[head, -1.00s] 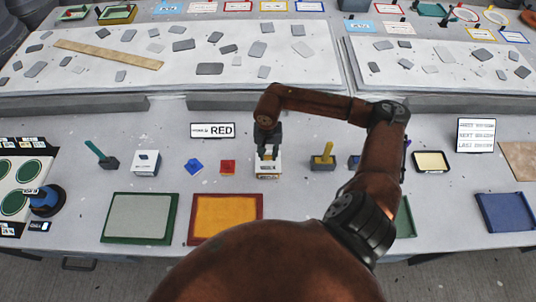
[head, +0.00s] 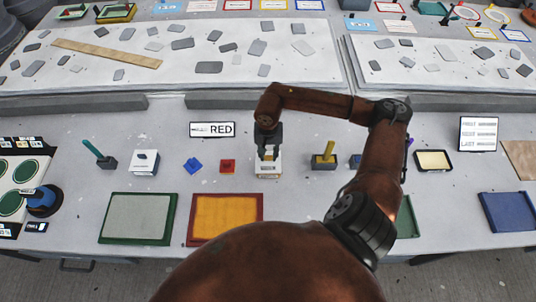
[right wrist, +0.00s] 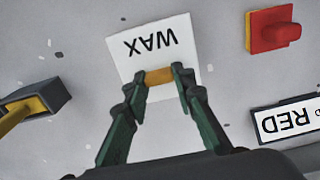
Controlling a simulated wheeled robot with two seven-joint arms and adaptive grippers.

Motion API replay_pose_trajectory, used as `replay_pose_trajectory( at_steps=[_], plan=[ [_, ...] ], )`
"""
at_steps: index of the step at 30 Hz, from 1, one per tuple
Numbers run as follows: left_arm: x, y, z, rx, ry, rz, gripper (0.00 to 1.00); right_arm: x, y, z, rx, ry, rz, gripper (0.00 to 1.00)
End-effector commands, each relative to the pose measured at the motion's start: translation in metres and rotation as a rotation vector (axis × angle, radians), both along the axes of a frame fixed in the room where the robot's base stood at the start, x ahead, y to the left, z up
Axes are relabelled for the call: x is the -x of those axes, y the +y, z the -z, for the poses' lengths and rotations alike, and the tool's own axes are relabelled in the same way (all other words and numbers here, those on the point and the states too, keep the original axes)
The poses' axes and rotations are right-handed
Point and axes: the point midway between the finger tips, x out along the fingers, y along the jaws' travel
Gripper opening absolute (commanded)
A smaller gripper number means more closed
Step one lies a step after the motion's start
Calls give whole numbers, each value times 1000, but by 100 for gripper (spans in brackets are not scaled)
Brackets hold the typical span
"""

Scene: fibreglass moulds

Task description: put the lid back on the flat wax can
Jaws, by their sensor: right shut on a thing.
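The white square wax piece (right wrist: 160,45), marked WAX, has a small tan handle (right wrist: 158,76) in the right wrist view. My right gripper (right wrist: 160,80) is shut on that handle, one finger at each end. In the head view my right gripper (head: 268,153) points down over the white wax can (head: 268,172), in the middle of the bench. The fingers cover part of its top. I cannot tell whether the lid touches the can or hangs just above it. My left gripper is not in view.
Left of the can are a red knobbed block (head: 228,166), a blue piece (head: 193,166) and another white can (head: 144,162). A dark holder with a yellow handle (head: 324,160) stands close on the right. An orange framed tray (head: 227,197) lies in front; a RED sign (head: 212,130) stands behind.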

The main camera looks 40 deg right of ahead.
Motion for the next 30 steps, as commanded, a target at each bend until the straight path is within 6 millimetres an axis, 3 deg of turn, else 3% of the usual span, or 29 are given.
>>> replay_pose_trajectory(
  at_steps=[26,27,30],
  plan=[
    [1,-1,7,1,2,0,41,0,0,1,1,1,0,4],
    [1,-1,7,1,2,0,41,0,0,1,1,1,0,25],
    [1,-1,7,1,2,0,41,0,0,1,1,1,0,32]
  ],
)
